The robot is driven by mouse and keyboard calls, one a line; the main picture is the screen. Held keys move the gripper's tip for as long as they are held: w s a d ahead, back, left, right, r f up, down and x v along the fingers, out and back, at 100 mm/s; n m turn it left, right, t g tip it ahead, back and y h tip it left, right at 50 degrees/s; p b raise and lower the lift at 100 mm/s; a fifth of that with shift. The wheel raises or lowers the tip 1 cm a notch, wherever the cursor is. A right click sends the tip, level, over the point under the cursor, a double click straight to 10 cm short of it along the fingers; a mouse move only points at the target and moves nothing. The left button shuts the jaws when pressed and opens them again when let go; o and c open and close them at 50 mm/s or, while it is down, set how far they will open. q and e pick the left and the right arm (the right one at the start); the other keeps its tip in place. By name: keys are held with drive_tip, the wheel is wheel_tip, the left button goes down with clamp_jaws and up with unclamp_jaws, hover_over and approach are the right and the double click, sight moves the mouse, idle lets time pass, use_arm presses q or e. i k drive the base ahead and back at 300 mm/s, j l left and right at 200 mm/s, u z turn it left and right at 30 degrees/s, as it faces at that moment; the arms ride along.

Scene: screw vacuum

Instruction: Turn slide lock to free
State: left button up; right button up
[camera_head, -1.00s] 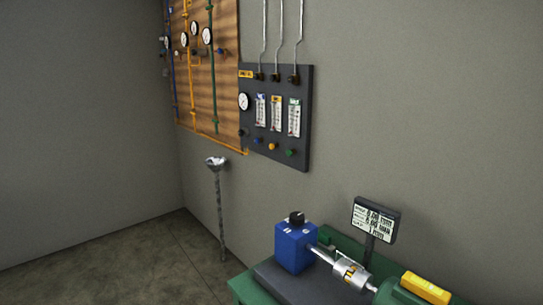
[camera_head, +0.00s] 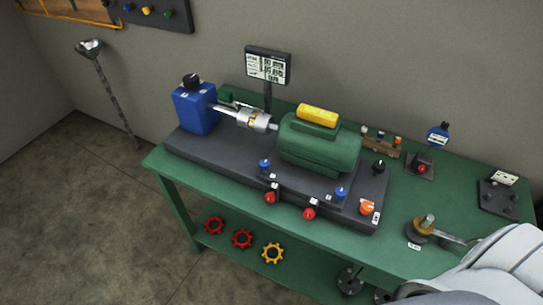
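A green motor (camera_head: 320,150) with a yellow box on top is mounted on a dark base plate (camera_head: 225,152) on a green bench. Its shaft runs left through a silver coupling (camera_head: 254,120) to a blue box (camera_head: 196,110) with a black knob. Labels are too small to read, so I cannot tell which is the slide lock. Neither gripper shows; part of my white arm enters at lower right.
A display (camera_head: 268,66) stands behind the shaft. On the bench's right are a red-button box (camera_head: 421,167), a blue round gauge (camera_head: 438,134), a black plate (camera_head: 498,198) and a lever fixture (camera_head: 425,227). Red and yellow handwheels (camera_head: 272,253) lie on the lower shelf.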

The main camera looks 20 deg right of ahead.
sight(367, 208)
drive_tip(key=z, duration=1.65)
